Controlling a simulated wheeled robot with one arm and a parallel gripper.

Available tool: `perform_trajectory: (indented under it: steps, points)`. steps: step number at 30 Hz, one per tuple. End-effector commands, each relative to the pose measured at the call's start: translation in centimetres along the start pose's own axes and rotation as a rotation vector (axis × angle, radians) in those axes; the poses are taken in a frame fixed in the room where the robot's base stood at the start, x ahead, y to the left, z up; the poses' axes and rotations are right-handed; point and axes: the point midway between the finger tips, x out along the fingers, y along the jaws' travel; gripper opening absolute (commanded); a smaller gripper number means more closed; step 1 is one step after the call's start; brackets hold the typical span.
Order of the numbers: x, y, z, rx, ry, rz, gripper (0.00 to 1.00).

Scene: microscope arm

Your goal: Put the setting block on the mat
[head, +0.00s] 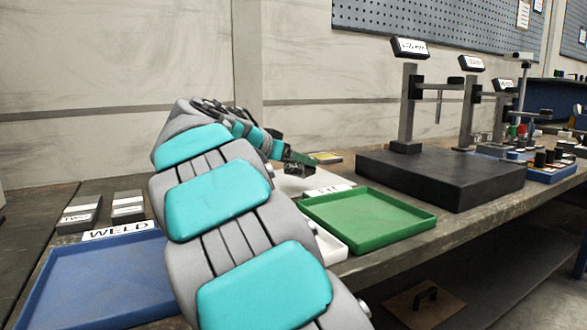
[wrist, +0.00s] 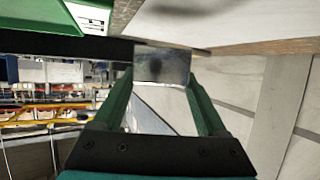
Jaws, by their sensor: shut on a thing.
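My gripper (head: 291,163) is at the far end of my arm, above the back of the workbench. In the wrist view my gripper (wrist: 162,78) has its two green fingers shut on a grey, metallic-looking block (wrist: 162,66), which I take as the setting block. The block (head: 299,170) shows small and dark in the head view, partly covered by the fingers. A pale surface lies under it, and any gap between them is hard to judge. A small flat yellow-topped piece (head: 327,157) lies just behind; I cannot tell whether it is the mat.
A green tray (head: 423,228) sits right of my arm, a blue tray (head: 50,265) left. A white tray (head: 331,245) is mostly hidden behind my arm. A dark base with a post (head: 407,108) stands right. Two grey labelled blocks (head: 128,206) lie at left.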

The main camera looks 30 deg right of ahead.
Motion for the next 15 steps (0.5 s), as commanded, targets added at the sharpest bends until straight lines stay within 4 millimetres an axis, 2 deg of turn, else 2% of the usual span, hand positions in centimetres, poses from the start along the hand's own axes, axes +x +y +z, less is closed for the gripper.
perform_trajectory:
  steps: [9, 15]
  points:
    - [2.8, -3.0, -0.9, -0.001, 0.002, -0.001, 0.0]
    - [3.3, -3.6, -1.2, 0.001, 0.003, -0.002, 0.0]
